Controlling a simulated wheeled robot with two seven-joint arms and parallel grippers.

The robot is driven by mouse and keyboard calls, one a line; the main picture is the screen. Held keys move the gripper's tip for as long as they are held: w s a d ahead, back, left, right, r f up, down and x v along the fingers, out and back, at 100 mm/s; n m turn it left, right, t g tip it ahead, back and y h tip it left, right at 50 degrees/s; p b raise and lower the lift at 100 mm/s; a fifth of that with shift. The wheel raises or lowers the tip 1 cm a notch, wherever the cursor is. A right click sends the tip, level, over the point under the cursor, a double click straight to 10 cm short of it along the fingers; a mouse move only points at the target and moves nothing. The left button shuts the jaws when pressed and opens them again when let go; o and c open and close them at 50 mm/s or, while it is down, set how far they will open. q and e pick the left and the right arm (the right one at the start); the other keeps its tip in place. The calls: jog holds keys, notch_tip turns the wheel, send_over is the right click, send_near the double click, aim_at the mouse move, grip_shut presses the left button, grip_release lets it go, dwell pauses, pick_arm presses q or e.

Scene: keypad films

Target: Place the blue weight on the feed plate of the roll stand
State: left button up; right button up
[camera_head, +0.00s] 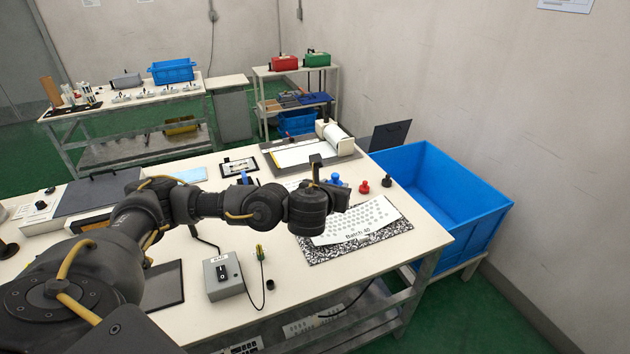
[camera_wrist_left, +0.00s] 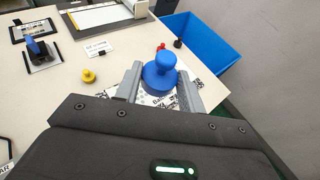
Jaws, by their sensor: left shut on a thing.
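The blue weight (camera_wrist_left: 160,76), a round base with a knob on top, sits upright between the two fingers of my left gripper (camera_wrist_left: 160,86), which is shut on it. In the head view the weight (camera_head: 336,179) shows partly behind my left gripper (camera_head: 338,194), near the back edge of the printed sheet. I cannot tell whether its base touches anything. The roll stand (camera_head: 335,139) stands farther back, with a white roll and a pale feed plate (camera_head: 298,154) to its left. The feed plate also shows at the top of the left wrist view (camera_wrist_left: 97,16). My right gripper is not in view.
A red weight (camera_head: 364,187) and a black weight (camera_head: 387,181) stand right of the blue one. A yellow weight (camera_wrist_left: 89,76) stands to its left. A perforated sheet (camera_head: 368,222) lies on a speckled mat. A blue bin (camera_head: 475,225) adjoins the table's right side.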

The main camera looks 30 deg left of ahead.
pick_arm(q)
jog(key=s+d+f+m+h+b, duration=0.2)
jog(key=s+d+f+b, duration=0.3)
jog(key=b, duration=0.8)
notch_tip(320, 180, down, 4)
jog(key=shift+s+d+f+m+h, duration=0.25)
jog(key=shift+s+d+h, duration=0.2)
jog(key=shift+d, duration=0.8)
jog(key=shift+r, duration=0.1)
